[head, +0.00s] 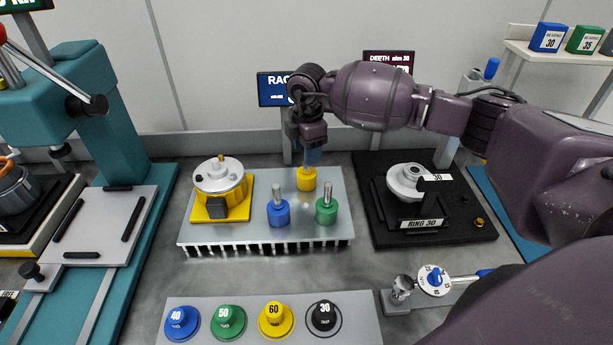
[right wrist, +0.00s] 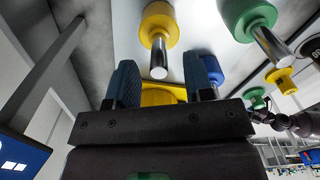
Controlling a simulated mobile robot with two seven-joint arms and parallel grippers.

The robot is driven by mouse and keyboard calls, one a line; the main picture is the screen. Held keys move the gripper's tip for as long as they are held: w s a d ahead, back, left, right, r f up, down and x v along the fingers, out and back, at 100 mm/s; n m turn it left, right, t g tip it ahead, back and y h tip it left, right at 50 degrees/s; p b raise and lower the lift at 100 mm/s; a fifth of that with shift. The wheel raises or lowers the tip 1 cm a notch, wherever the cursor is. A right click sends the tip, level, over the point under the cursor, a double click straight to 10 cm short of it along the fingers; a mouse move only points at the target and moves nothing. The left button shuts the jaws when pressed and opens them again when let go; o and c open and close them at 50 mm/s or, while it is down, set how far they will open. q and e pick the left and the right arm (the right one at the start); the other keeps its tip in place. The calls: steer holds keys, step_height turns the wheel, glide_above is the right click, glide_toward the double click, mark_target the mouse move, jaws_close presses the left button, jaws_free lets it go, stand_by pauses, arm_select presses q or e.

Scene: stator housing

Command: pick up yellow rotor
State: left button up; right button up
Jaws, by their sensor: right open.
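The yellow rotor (head: 307,181) stands upright on the white rack (head: 262,234), behind a blue rotor (head: 278,212) and a green rotor (head: 326,210). My right gripper (head: 313,158) is directly above it, pointing down, and partly hides its shaft. In the right wrist view the two blue fingers (right wrist: 165,78) are spread apart. The yellow rotor (right wrist: 159,22) appears there with the end of its metal shaft in the gap between the fingers. I cannot tell whether they touch the shaft. My left gripper is not in view.
A yellow stator housing (head: 222,184) sits left on the rack. A black fixture (head: 440,237) with a ring part (head: 405,180) stands right. A panel (head: 262,330) with several coloured knobs lies in front. A teal press (head: 87,115) stands left.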

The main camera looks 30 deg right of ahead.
mark_target(307, 172)
steer(key=shift+f, duration=1.6)
jaws_close()
steer(key=shift+w+r, duration=0.1)
steer(key=shift+r, duration=0.05)
